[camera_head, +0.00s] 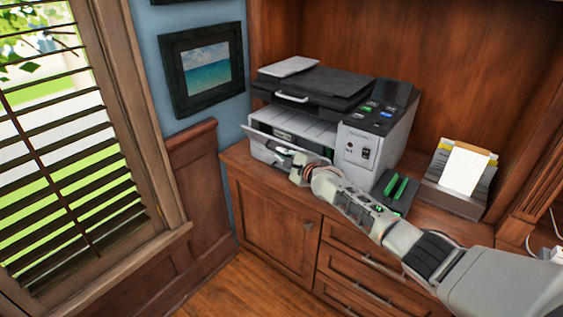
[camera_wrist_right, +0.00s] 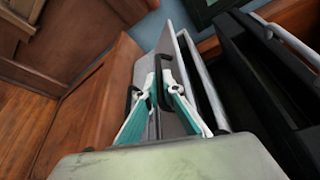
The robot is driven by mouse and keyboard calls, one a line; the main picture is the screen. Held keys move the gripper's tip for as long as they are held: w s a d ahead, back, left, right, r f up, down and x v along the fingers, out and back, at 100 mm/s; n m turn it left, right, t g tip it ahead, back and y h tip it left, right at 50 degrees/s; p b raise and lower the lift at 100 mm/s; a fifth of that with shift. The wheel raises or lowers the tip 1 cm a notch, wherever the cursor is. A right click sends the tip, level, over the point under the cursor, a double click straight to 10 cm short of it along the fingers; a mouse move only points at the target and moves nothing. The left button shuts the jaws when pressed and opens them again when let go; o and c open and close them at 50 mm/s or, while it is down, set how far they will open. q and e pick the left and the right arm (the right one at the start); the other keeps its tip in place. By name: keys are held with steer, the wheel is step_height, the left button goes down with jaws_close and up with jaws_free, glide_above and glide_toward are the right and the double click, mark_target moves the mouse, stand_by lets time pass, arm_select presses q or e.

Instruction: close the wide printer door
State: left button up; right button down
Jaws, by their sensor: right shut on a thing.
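The grey and black printer (camera_head: 358,151) stands on the wooden cabinet. Its wide printer door (camera_head: 259,139) is on the front, tilted outward, with the opening visible above and behind it. My right gripper (camera_head: 287,150) is at the front of this door and hides part of it. In the right wrist view, the teal and white fingers of my right gripper (camera_wrist_right: 159,92) are closed around a dark handle-like part on the grey door panel (camera_wrist_right: 168,43). The exact contact is partly hidden. My left gripper is not in view.
A black and green item (camera_head: 397,192) lies right of the printer, beside a paper holder (camera_head: 452,198). A framed picture (camera_head: 204,68) hangs on the wall and a blind-covered window is at left. The floor (camera_head: 205,290) before the cabinet looks clear.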

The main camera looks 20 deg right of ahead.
mark_target(290, 145)
steer(key=r+m, duration=0.1)
steer(key=w+d+m+g, duration=0.1)
steer(key=w+d+r+m+g+y, duration=0.1)
steer(key=shift+d+r+m, duration=0.2)
steer(key=shift+r+m, duration=0.1)
steer(key=shift+w+d+r, duration=0.2)
steer(key=shift+w+d, duration=0.05)
steer(key=shift+d, duration=0.15)
steer(key=shift+d+r, duration=0.1)
steer(key=c, duration=2.5)
jaws_free()
steer(key=shift+s, duration=0.1)
steer(key=shift+s+d, duration=0.15)
steer(key=shift+s, duration=0.05)
steer(key=v, duration=1.1)
steer(key=shift+s+r, duration=0.1)
steer(key=shift+r, duration=0.1)
